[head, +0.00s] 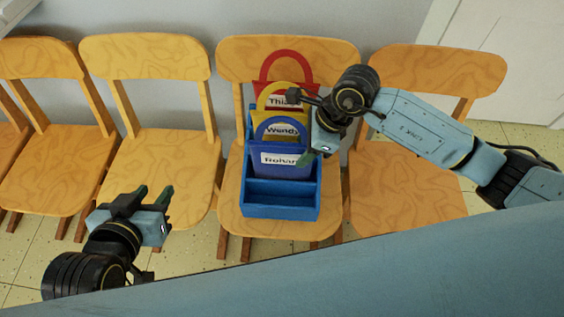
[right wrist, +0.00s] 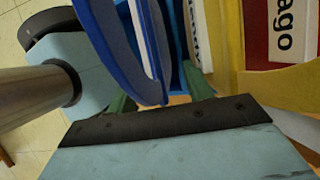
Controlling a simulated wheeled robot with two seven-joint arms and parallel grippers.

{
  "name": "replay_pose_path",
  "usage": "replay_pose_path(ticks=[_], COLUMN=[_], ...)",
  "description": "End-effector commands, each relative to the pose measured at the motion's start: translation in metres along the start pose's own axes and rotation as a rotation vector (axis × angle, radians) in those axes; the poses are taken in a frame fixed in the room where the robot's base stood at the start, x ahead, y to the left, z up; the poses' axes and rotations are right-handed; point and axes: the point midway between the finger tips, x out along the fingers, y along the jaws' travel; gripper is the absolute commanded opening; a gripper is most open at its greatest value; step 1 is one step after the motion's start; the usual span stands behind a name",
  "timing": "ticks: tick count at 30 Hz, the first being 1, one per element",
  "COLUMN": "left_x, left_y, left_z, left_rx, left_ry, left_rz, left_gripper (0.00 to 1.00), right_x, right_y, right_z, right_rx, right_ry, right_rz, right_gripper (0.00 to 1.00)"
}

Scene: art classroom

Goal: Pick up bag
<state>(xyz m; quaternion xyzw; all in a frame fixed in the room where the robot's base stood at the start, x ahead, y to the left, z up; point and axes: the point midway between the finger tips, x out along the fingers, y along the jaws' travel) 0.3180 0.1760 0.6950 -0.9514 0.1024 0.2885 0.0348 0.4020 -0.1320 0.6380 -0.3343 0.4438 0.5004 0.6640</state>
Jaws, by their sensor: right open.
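A blue bag (head: 281,160) with a white name label and a looped handle stands at the front of several bags in a blue holder (head: 280,207). Behind it are a yellow bag (head: 262,117) labelled "Wendy" and a red bag (head: 265,90), its label partly covered. My right gripper (head: 306,157) is at the right side of the blue bag. In the right wrist view its green fingertips (right wrist: 160,97) are apart, with the blue handle (right wrist: 146,45) between them; contact cannot be told. My left gripper (head: 153,194) is open and empty, low at the left, away from the bags.
The holder stands on a wooden chair (head: 228,222) in a row of similar chairs. An empty chair (head: 160,145) is to its left and another (head: 410,205) to its right, under my right arm. A pale blue surface (head: 400,270) crosses the foreground.

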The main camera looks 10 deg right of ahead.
Motion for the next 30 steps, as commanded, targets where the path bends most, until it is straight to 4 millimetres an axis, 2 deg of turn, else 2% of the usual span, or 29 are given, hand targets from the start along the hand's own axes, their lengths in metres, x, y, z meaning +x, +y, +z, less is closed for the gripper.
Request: replay_pose_path(ticks=[4,15,30], left_x=[-0.0001,0.0,-0.0009], left_y=[0.0,0.0,-0.0002], left_z=[-0.0001,0.0003,0.0028], left_rx=[0.0,0.0,0.0], left_ry=[-0.001,-0.002,-0.022], left_rz=[0.0,0.0,-0.001], left_gripper=[0.36,0.36,0.36], right_x=[-0.0002,-0.0004,-0.004], right_y=[0.0,-0.0002,-0.0007], right_z=[0.0001,0.0001,0.0018], right_rx=[0.0,0.0,0.0], right_ry=[0.0,0.0,-0.001], right_rz=[0.0,0.0,-0.002], right_gripper=[0.5,0.01,0.0])
